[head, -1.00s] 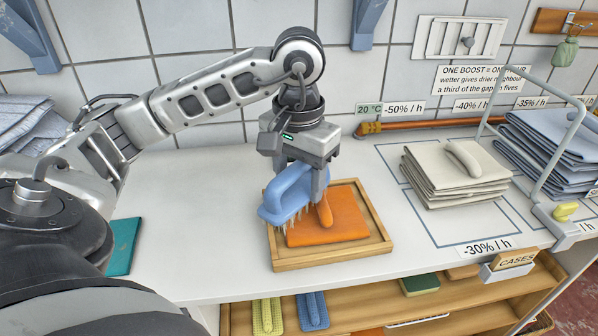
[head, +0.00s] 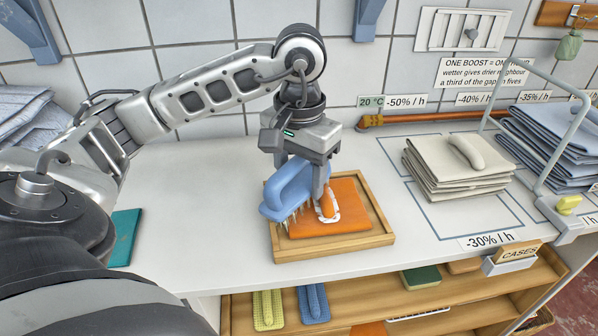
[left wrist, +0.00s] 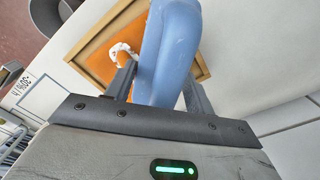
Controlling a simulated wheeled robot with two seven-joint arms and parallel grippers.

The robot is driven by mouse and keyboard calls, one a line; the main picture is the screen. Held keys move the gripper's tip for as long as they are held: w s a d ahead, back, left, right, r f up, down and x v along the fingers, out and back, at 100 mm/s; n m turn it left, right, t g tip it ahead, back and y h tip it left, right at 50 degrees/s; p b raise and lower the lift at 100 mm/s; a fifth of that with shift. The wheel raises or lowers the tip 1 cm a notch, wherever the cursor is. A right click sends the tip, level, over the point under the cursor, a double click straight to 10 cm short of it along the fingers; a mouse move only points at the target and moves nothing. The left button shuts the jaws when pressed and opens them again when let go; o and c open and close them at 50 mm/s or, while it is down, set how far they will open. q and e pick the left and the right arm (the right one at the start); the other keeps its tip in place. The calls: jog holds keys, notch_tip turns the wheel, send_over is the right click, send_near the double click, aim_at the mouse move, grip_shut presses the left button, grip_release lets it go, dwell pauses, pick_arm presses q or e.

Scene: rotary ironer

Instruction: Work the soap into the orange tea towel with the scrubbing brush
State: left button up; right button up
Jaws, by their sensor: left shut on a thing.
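My left gripper (head: 308,175) is shut on the handle of the blue scrubbing brush (head: 287,190), which also shows large in the left wrist view (left wrist: 172,50). The brush is held bristles down over the left part of the orange tea towel (head: 347,214). Whether the bristles press on the cloth is hard to tell. The towel lies folded in a shallow wooden tray (head: 330,251). A small orange thing (head: 328,203) on the towel, beside the brush, has white suds around it; the white patch also shows in the left wrist view. My right gripper is not in view.
Folded cream cloths (head: 455,170) lie to the right, with blue cloths (head: 555,140) in a wire rack beyond. A teal item (head: 125,237) lies on the left. A yellow brush (head: 268,310) and another blue one (head: 313,303) sit on the shelf below. The white worktop around the tray is mostly clear.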

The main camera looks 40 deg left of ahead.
pick_arm(q)
jog(key=shift+d+f+b, duration=0.1)
jog(key=shift+f+b, duration=0.2)
jog(key=shift+f, duration=0.05)
jog(key=shift+c, duration=0.4)
dwell(0.6)
jog(key=shift+r, duration=0.15)
dwell(0.4)
jog(key=shift+r+p, duration=0.55)
jog(key=shift+r, duration=0.1)
jog(key=shift+r+p, duration=1.8)
jog(key=shift+r, duration=1.1)
jog(key=shift+w, duration=0.1)
